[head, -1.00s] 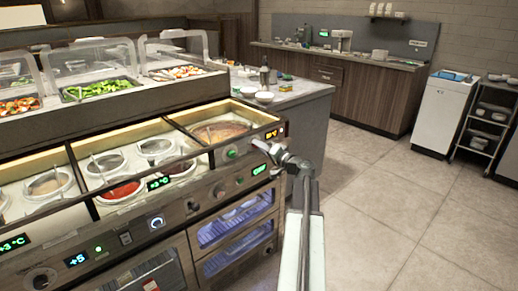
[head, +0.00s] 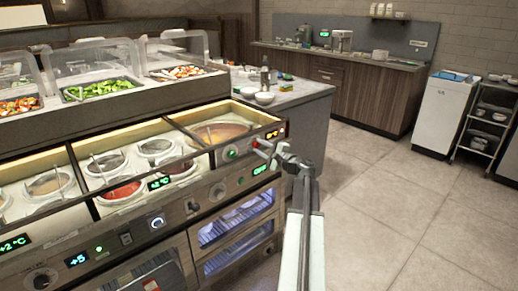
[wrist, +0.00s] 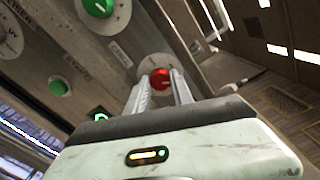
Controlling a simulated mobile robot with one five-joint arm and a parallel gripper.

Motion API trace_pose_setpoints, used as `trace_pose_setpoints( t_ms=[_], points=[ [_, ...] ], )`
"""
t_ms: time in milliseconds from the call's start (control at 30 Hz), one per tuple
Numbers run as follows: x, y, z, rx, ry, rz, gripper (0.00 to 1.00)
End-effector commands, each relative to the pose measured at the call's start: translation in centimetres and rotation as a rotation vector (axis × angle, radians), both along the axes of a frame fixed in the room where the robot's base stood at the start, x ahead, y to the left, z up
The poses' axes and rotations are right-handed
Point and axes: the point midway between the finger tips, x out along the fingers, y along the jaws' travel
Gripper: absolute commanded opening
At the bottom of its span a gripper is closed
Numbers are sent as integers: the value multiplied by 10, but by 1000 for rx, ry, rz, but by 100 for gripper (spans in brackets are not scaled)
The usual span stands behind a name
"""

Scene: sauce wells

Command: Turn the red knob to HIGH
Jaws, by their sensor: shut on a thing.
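The red knob (wrist: 160,79) sits on a round pale dial plate on the counter's front panel, between the two fingers of my gripper (wrist: 160,88) in the wrist view. The fingers are shut on it. A small pale mark shows on the knob's face, but I cannot read any HIGH label. In the head view the red knob (head: 263,144) is a small red spot at the panel's right end, with my gripper (head: 268,149) at it. My gripper hides part of the panel there.
A green knob (wrist: 98,6) and a smaller green button (wrist: 58,87) are beside it on the panel. Sauce wells (head: 123,188) lie behind the panel. A green display (head: 260,170) is just below my gripper. Open tiled floor (head: 400,200) lies to the right.

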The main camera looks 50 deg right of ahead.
Motion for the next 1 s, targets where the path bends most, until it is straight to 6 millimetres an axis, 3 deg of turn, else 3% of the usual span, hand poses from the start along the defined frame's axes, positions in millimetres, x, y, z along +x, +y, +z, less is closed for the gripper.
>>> trace_pose_setpoints(
  t_ms=[600, 1000],
  points=[
    [1, -1, 2, 562, -44, 0, 0],
    [1, -2, 2, 781, -60, 0, 0]
  ],
)
